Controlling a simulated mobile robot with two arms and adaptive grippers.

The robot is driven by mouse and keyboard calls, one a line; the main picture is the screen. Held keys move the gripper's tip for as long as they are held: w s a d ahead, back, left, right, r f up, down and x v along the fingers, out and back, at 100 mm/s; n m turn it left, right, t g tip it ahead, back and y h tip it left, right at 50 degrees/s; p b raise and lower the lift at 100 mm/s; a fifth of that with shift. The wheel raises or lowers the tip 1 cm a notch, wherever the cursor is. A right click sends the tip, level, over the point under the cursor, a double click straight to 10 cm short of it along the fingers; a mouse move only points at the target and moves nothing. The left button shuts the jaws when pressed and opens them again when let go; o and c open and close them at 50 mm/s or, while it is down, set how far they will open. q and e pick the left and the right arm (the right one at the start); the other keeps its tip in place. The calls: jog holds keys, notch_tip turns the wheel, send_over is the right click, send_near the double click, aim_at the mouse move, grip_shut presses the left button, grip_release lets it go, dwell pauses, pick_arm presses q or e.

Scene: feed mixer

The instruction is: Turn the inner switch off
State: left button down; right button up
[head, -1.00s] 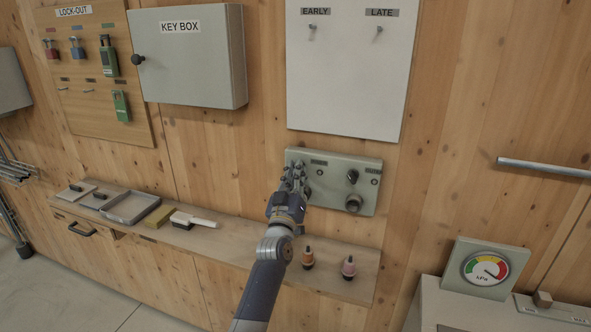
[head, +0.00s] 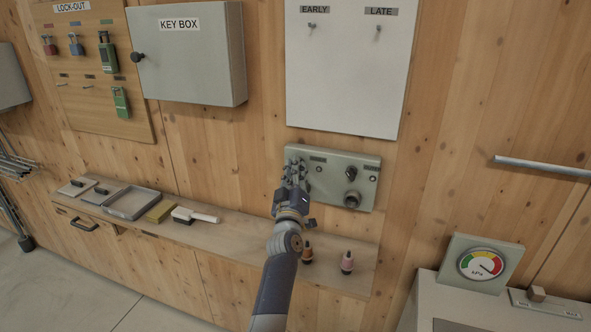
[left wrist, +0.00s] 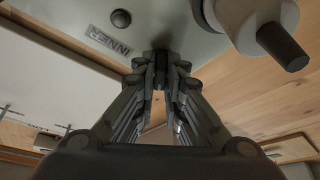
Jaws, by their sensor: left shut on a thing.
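The grey control panel (head: 333,192) is on the wooden wall below the white board. My left gripper (head: 296,170) is at its left end and hides part of it. In the left wrist view, my left gripper (left wrist: 160,72) is shut on a small dark knob (left wrist: 160,56), the inner switch, beside the label INNER (left wrist: 110,42). The fingers cover most of the knob, so its setting cannot be read. My right gripper is not in view.
In the left wrist view, a round grey fitting with a dark handle (left wrist: 283,46) sticks out close by. A black round part (left wrist: 120,18) is near the label. Below the panel, a shelf (head: 235,238) holds two small bottles, a brush and trays.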

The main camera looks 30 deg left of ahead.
pick_arm(q)
jog(key=c, duration=1.7)
grip_release()
jog(key=v, duration=0.7)
jog(key=shift+s+d+f, duration=0.15)
jog(key=shift+s, duration=0.05)
